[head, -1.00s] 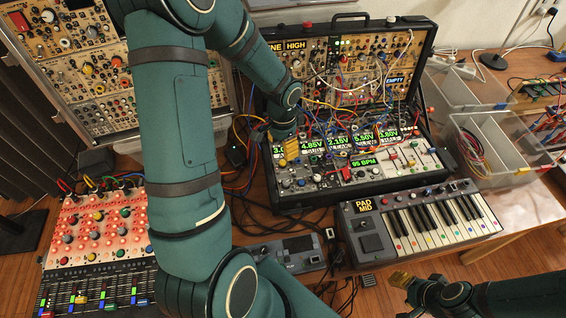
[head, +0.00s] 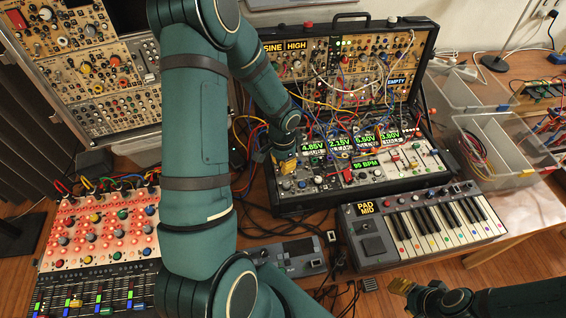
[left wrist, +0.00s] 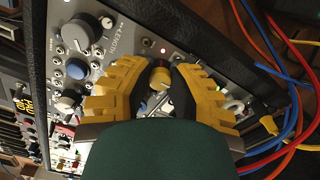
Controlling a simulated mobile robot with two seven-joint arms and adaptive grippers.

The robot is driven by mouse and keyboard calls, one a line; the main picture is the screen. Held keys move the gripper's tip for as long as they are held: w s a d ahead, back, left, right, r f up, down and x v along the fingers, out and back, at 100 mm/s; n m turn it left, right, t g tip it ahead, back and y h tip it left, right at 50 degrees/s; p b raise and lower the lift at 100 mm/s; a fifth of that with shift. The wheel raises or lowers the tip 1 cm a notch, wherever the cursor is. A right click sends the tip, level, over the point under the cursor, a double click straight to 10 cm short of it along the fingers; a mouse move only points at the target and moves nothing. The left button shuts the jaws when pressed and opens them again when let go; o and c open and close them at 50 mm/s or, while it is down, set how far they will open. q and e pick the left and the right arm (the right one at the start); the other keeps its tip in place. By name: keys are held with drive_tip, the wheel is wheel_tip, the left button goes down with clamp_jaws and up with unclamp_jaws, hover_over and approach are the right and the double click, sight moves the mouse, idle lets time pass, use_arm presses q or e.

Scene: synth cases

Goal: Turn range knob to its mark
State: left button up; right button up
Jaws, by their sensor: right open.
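My left gripper (head: 284,165) is low over the left part of the lower synth panel (head: 330,196). In the left wrist view its yellow fingers (left wrist: 161,82) stand on both sides of a small yellow-topped knob (left wrist: 160,78). Hardly any gap shows beside the knob; whether the pads press on it I cannot tell. A small red light is just above it. I cannot read a range label or see a mark; the fingers hide much around the knob. My right gripper (head: 401,284) is open and empty at the bottom right, in front of the keyboard.
In the left wrist view a large grey knob (left wrist: 82,33) and a blue knob (left wrist: 77,69) are left of the fingers. Red and blue cables (left wrist: 285,80) hang at the right. A keyboard (head: 425,226) stands in front of the case. Clear bins (head: 505,150) are at the right.

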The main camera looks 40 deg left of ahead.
use_arm(q)
clamp_jaws()
drive_tip(key=m+p, duration=0.1)
drive_tip(key=m, duration=0.3)
drive_tip(key=shift+r+p, duration=0.1)
drive_tip(key=shift+p, duration=0.2)
drive_tip(key=shift+m+p, duration=0.85)
drive_tip(key=shift+m, duration=1.55)
drive_tip(key=o, duration=0.9)
unclamp_jaws()
drive_tip(key=shift+c, duration=0.2)
